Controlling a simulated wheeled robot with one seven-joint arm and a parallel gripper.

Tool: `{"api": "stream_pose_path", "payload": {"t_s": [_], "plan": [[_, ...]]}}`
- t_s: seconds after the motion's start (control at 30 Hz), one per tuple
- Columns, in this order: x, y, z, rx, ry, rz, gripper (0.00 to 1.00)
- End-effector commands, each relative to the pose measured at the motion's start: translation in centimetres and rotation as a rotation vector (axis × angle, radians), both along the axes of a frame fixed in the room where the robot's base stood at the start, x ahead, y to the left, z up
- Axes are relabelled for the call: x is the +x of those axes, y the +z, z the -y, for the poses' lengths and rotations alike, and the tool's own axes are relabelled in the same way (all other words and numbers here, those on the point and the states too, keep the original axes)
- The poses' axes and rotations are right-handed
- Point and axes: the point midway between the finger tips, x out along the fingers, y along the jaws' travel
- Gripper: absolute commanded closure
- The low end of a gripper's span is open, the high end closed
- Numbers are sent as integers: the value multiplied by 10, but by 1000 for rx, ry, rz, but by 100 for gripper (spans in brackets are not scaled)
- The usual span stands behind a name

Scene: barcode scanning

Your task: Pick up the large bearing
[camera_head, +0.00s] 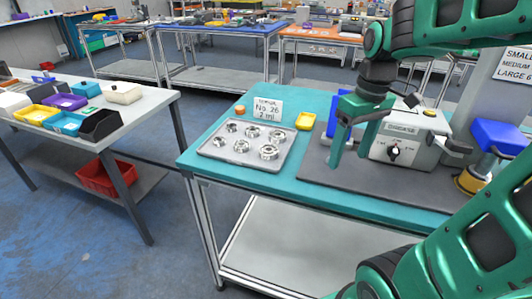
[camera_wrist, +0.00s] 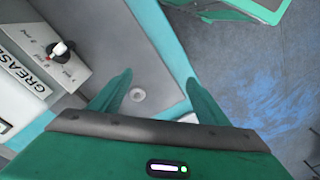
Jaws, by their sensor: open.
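A pale grey tray (camera_head: 222,151) on the teal table holds several shiny metal bearings in two rows. The bearing at the front right of the tray (camera_head: 268,152) looks among the larger ones, but I cannot tell for certain which is the large one. My green gripper (camera_head: 350,150) is to the right of the tray, over the dark grey mat, with its fingers pointing down. In the wrist view my gripper (camera_wrist: 158,82) is open, with nothing held between its fingers.
A grease machine (camera_head: 405,143) with a knob stands right of my gripper. A yellow box (camera_head: 305,121), an orange item (camera_head: 240,110) and a sign (camera_head: 267,107) stand behind the tray. A side table (camera_head: 150,100) with colored bins is at left.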

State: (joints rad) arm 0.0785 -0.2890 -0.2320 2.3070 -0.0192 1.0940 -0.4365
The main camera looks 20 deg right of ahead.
Motion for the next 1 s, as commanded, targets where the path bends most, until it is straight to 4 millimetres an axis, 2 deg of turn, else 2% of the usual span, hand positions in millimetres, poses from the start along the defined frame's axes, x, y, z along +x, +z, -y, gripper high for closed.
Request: {"api": "stream_pose_path", "payload": {"t_s": [0.03, 0.2, 0.3, 0.4, 0.5, 0.67, 1.0], "plan": [[25, 5, -9, 4, 128, 7, 31], [98, 21, -44, 14, 573, 45, 31], [135, 26, -69, 18, 823, 67, 31], [163, 29, -91, 19, 1031, 83, 31], [182, 30, -107, 20, 1179, 95, 31], [194, 28, -121, 20, 1289, 105, 31], [195, -16, -128, 22, 1298, 104, 31]]}}
